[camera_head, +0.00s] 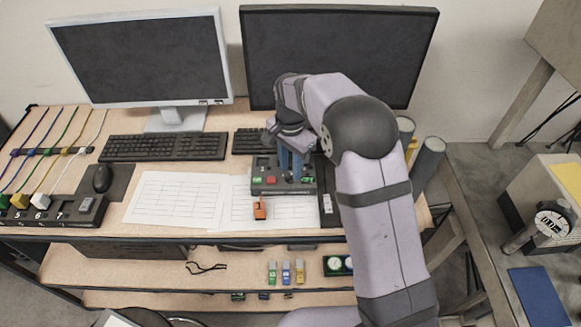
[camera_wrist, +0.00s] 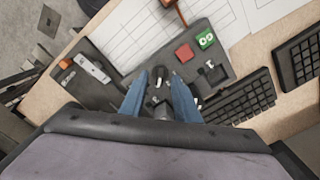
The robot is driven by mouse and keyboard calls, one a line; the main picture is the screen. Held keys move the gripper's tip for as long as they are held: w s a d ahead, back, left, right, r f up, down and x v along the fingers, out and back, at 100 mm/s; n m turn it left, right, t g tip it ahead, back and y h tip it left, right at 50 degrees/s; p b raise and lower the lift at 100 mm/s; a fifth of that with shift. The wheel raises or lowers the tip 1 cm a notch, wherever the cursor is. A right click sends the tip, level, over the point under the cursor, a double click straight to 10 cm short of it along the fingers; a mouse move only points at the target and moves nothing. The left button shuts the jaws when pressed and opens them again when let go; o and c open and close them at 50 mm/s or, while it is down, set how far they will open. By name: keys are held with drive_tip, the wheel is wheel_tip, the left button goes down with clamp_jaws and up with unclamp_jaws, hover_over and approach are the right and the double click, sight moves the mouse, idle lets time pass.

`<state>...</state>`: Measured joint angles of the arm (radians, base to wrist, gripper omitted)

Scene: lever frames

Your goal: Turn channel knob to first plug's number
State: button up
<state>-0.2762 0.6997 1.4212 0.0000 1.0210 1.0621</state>
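A dark control panel (camera_head: 262,190) lies on the desk with a red button (camera_wrist: 184,52), a green block with white marks (camera_wrist: 205,39) and a small lever (camera_wrist: 211,68). My gripper (camera_head: 291,174) points down over the panel. In the wrist view its two blue fingers (camera_wrist: 156,80) are apart, with a small dark knob-like part (camera_wrist: 159,74) between their tips. I cannot tell whether they touch it. At the left, a black socket strip (camera_head: 62,214) shows the numbers 5, 6 and 7. A yellow plug (camera_head: 20,201), a white plug (camera_head: 41,201) and a grey piece (camera_head: 86,205) sit on it.
An orange lever (camera_head: 260,209) stands at the panel's front, near paper sheets (camera_head: 175,200). Keyboards (camera_head: 165,147) and two monitors (camera_head: 140,55) are behind. A mouse (camera_head: 103,178) is at the left. Grey cylinders (camera_head: 428,160) stand right of my arm. Coloured cables (camera_head: 50,150) run at far left.

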drive_tip(key=shift+f, duration=0.95)
clamp_jaws()
drive_tip(key=shift+n, duration=0.5)
drive_tip(key=n, duration=0.3)
drive_tip(key=shift+n, duration=0.3)
drive_tip(key=n, duration=0.4)
drive_tip(key=shift+r, duration=0.1)
